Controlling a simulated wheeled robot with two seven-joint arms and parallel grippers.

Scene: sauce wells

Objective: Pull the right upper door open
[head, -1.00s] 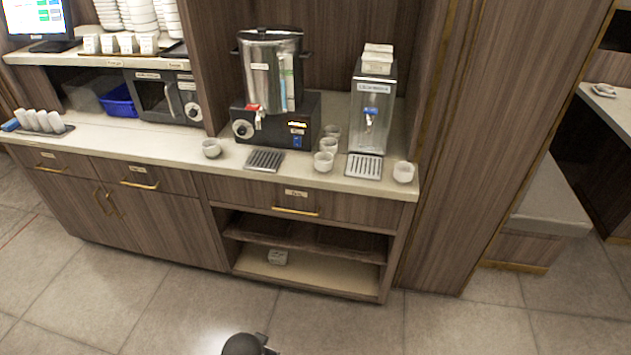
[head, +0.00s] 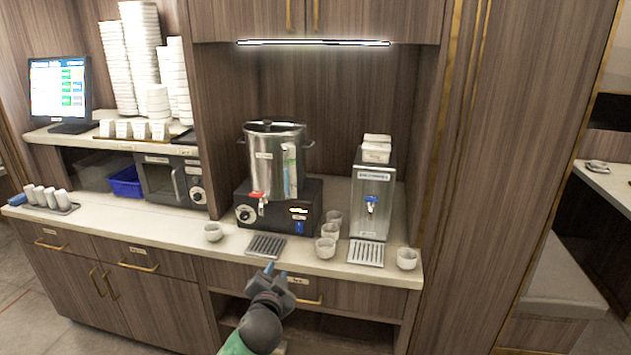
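The right upper door (head: 380,20) is at the top of the view, above the light strip, and looks closed. Its brass vertical handle (head: 315,14) is near its left edge, beside the handle of the left upper door (head: 240,18). The tops of both doors are cut off by the frame. My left gripper (head: 275,270) is low in front of the counter drawer, well below the doors. Its two fingertips look apart, with nothing between them. My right gripper is not in view.
On the counter (head: 330,262) stand a steel urn (head: 275,150), a water dispenser (head: 372,200) and several white cups. A lit strip (head: 313,42) runs under the upper doors. A tall wood panel with brass trim (head: 500,150) stands to the right.

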